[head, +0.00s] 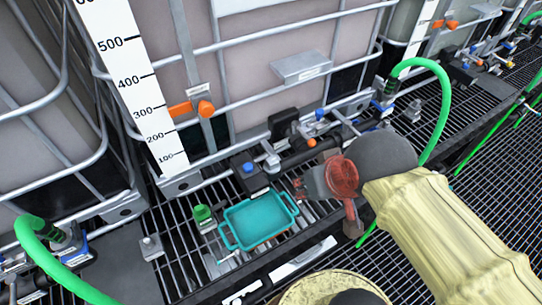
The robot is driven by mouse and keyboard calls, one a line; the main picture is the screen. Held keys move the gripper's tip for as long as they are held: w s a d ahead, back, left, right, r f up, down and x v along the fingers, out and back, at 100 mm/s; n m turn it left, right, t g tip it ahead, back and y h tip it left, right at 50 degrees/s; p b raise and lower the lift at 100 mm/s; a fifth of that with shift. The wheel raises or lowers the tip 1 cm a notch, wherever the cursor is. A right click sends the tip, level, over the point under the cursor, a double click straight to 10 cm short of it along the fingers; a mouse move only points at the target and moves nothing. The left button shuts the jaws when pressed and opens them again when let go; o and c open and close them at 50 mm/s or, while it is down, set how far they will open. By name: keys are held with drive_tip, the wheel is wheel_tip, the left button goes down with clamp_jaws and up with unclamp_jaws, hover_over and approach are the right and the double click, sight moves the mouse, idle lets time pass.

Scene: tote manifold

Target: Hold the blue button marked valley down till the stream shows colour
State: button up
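A blue button (248,167) sits on top of a black box at the foot of the caged tank, above the teal tray. Another blue button (320,114) is farther right along the black pipework. No marking on either is readable, so I cannot tell which is valley. My gripper (345,205), with a reddish round part and finger, hangs over the grating right of the tray. It is apart from the first button, to its right and lower in the picture. Its fingertips are partly hidden and their opening is unclear. No coloured stream is visible.
A teal tray (236,240) lies below the black box, with a green-topped fitting (203,214) at its left. An orange knob (206,109) is on the tank frame. Green hoses (440,90) arch at right and lower left. Metal grating (175,245) covers the floor.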

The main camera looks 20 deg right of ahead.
drive_tip(key=shift+c, duration=1.3)
